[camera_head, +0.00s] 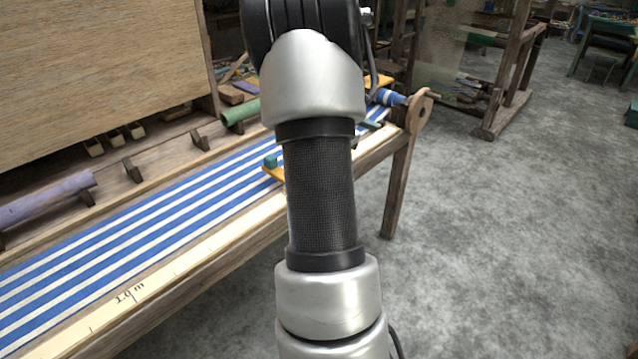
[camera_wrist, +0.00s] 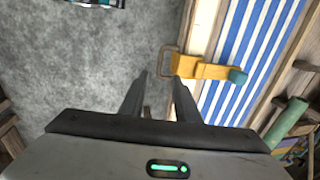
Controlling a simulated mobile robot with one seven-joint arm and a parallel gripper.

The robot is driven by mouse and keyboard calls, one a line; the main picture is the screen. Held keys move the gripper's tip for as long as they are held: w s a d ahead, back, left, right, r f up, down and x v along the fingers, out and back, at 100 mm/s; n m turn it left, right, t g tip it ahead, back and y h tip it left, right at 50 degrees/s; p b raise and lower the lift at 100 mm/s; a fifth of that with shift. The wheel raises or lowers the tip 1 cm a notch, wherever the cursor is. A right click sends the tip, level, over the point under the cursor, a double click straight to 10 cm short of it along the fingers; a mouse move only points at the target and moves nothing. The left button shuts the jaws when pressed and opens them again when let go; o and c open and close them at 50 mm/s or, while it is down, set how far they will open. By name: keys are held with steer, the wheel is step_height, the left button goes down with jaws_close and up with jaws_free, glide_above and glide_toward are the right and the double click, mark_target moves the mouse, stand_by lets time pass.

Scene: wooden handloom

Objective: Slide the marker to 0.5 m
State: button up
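The marker is a yellow-orange slider (camera_wrist: 207,70) with a teal block (camera_wrist: 237,76) at one end and a thin loop handle (camera_wrist: 162,62) at the other. It sits across the pale scale strip and the edge of the striped cloth. In the head view the marker (camera_head: 271,168) is partly hidden behind my arm. My gripper (camera_wrist: 160,77) is open and empty in the wrist view. Its fingertips appear just short of the loop handle; I cannot tell whether they touch it. The scale strip (camera_head: 205,243) shows a "1.0 m" mark (camera_head: 130,293) at the lower left; no 0.5 m mark is readable.
Blue and white striped cloth (camera_head: 120,240) lies along the loom bed. A green roll (camera_head: 240,111) and a purple roll (camera_head: 45,199) lie behind it. A wooden loom leg (camera_head: 397,190) stands at the bed's right end.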

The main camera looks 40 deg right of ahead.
steer(key=shift+s+r, duration=0.25)
steer(key=shift+r, duration=1.1)
steer(key=shift+s+r, duration=0.25)
steer(key=shift+r, duration=1.05)
